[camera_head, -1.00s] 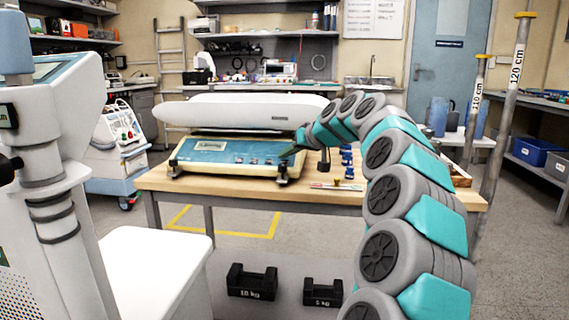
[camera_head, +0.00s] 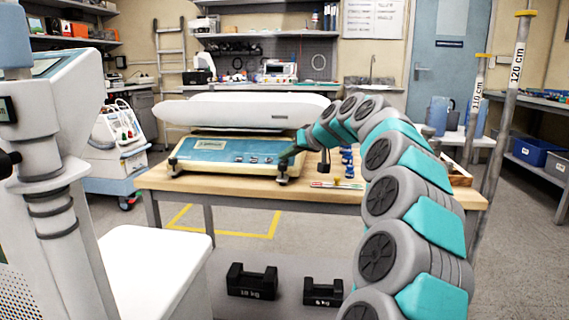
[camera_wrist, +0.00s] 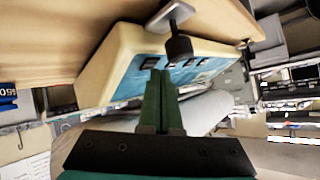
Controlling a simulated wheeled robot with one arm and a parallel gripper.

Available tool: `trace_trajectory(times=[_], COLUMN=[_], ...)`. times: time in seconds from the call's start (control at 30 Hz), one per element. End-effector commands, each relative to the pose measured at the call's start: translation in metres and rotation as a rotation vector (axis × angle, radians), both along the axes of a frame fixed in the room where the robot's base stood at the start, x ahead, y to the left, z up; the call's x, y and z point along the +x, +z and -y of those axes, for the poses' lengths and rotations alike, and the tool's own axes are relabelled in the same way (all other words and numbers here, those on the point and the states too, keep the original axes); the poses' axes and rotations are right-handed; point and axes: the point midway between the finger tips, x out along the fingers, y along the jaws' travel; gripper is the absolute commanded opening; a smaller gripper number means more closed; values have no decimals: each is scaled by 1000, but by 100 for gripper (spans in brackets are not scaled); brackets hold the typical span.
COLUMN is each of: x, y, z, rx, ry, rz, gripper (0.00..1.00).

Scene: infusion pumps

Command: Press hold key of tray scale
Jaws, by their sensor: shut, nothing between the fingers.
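The tray scale (camera_head: 205,151) stands on the wooden table, with a long white tray on top and a blue front panel with a display (camera_head: 211,145) at its left. Dark keys show on the panel in the wrist view (camera_wrist: 150,62). My gripper (camera_wrist: 161,74) is shut and empty, its green fingertips right in front of the panel near a dark key. I cannot tell whether they touch it. In the head view my gripper (camera_head: 288,157) is at the panel's right end. Key labels are too small to read.
A black knob-like foot (camera_wrist: 179,46) on a metal bracket is close beside my fingertips. Blue weights (camera_head: 347,162) and a dark block (camera_head: 323,167) stand on the table (camera_head: 230,187) to the right. Black weights (camera_head: 252,282) lie below in front.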

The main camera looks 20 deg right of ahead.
Motion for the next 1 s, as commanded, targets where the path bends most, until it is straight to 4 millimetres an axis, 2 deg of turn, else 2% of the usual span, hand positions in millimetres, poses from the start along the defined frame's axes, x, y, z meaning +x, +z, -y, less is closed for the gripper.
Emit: trace_trajectory(times=[1.0], x=[2], y=[-6], z=[1], rx=[0], ry=[0], rz=[-1], gripper=[0])
